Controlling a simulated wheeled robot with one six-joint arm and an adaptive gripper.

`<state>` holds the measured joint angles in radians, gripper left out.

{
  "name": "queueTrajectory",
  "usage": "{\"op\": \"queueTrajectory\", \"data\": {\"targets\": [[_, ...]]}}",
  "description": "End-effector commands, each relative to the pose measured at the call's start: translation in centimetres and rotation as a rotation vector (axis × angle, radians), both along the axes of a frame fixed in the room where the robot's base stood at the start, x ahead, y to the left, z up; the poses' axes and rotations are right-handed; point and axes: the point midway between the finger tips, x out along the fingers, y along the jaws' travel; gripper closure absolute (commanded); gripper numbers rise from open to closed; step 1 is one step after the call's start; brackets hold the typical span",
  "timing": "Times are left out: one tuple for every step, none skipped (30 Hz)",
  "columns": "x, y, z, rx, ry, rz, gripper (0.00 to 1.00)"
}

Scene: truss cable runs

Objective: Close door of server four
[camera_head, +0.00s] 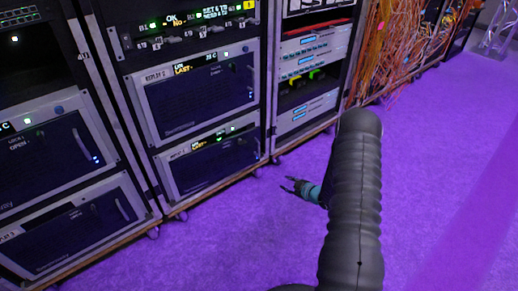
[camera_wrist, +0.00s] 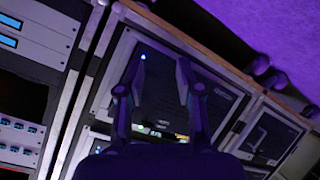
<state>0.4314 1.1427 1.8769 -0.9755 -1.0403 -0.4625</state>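Several server units with dark front doors and side handles sit in the racks; I cannot read which one is server four. In the head view the middle rack holds an upper server (camera_head: 200,95) and a lower server (camera_head: 212,160). The left rack holds another upper server (camera_head: 45,160) and lower server (camera_head: 75,230). No door clearly stands out from its frame. My gripper (camera_head: 293,187) is open and empty over the purple floor, right of the lower middle server. In the wrist view my gripper (camera_wrist: 160,62) shows open before a tilted server front (camera_wrist: 160,90) with a blue light.
A rack of patch panels (camera_head: 308,70) stands right of the servers, with orange cables (camera_head: 385,45) beyond it. The racks stand on casters along a wooden base edge. The purple floor (camera_head: 440,170) is clear on the right.

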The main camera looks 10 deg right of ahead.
Motion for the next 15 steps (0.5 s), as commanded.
{"op": "queueTrajectory", "data": {"targets": [[1.0,0.5,1.7,0.106,-0.041,-0.017,0.64],[1.5,0.8,2.9,0.176,-0.065,-0.025,0.64],[2.0,1.1,4.4,0.269,-0.092,-0.034,0.64],[2.3,1.3,5.6,0.336,-0.108,-0.035,0.64],[2.5,1.5,6.5,0.398,-0.120,-0.036,0.64],[2.6,1.7,7.7,0.474,-0.130,-0.036,0.64],[2.5,1.9,8.3,0.525,-0.132,-0.037,0.64],[2.5,2.0,8.9,0.570,-0.132,-0.037,0.64],[2.5,2.1,9.4,0.619,-0.130,-0.038,0.64],[2.4,2.1,9.7,0.648,-0.126,-0.039,0.64],[2.4,2.2,9.9,0.671,-0.122,-0.040,0.64],[2.4,2.2,10.1,0.693,-0.115,-0.044,0.64],[2.4,2.2,10.1,0.703,-0.109,-0.047,0.64],[2.5,2.3,10.1,0.709,-0.104,-0.048,0.64],[2.6,2.3,10.1,0.715,-0.100,-0.050,0.64]]}}
